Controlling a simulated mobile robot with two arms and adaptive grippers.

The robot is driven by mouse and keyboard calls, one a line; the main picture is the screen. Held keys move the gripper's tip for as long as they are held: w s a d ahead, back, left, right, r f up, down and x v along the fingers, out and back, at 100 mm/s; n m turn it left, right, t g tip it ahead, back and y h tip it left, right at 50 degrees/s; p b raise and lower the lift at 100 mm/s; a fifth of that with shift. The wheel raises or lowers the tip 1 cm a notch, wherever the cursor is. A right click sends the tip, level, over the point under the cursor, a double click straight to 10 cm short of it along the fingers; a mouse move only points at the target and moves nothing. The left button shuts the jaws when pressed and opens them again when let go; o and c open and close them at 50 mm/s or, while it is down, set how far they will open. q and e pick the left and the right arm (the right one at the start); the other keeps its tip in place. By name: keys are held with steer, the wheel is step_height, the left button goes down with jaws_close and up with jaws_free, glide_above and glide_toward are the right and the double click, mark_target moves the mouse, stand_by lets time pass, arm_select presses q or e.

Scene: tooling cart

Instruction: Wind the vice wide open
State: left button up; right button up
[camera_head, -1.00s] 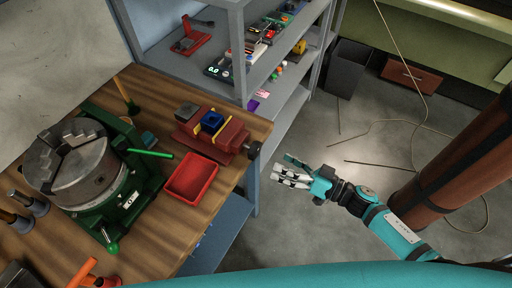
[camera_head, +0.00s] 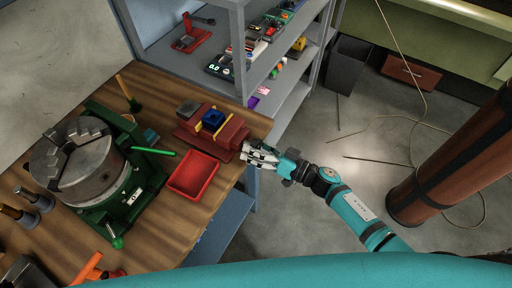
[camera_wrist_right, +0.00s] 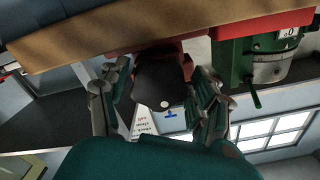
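The red vice (camera_head: 222,135) sits on the wooden bench at its right end. Yellow strips line its jaws, and a blue block (camera_head: 213,120) sits between them. My right gripper (camera_head: 246,152) is at the vice's right end, over its dark knob. In the right wrist view the dark round knob (camera_wrist_right: 162,82) lies between the spread fingers of this gripper (camera_wrist_right: 160,100), one on each side. I cannot tell whether they touch it. The red vice body (camera_wrist_right: 150,46) shows behind the knob. My left gripper is not in view.
A red tray (camera_head: 193,176) lies in front of the vice. A green machine with a grey chuck (camera_head: 80,168) stands to the left, its green lever (camera_head: 152,151) pointing toward the vice. A grey shelf (camera_head: 222,75) stands behind. Open floor lies right of the bench.

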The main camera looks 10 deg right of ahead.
steer(key=c, duration=0.8)
steer(key=shift+c, duration=0.3)
steer(key=shift+n, duration=0.3)
steer(key=n, duration=0.2)
steer(key=shift+n, duration=0.4)
steer(key=shift+d+n+b, duration=0.1)
steer(key=shift+n+b, duration=0.2)
steer(key=shift+n, duration=1.4)
steer(key=o, duration=1.2)
steer(key=shift+w, duration=0.1)
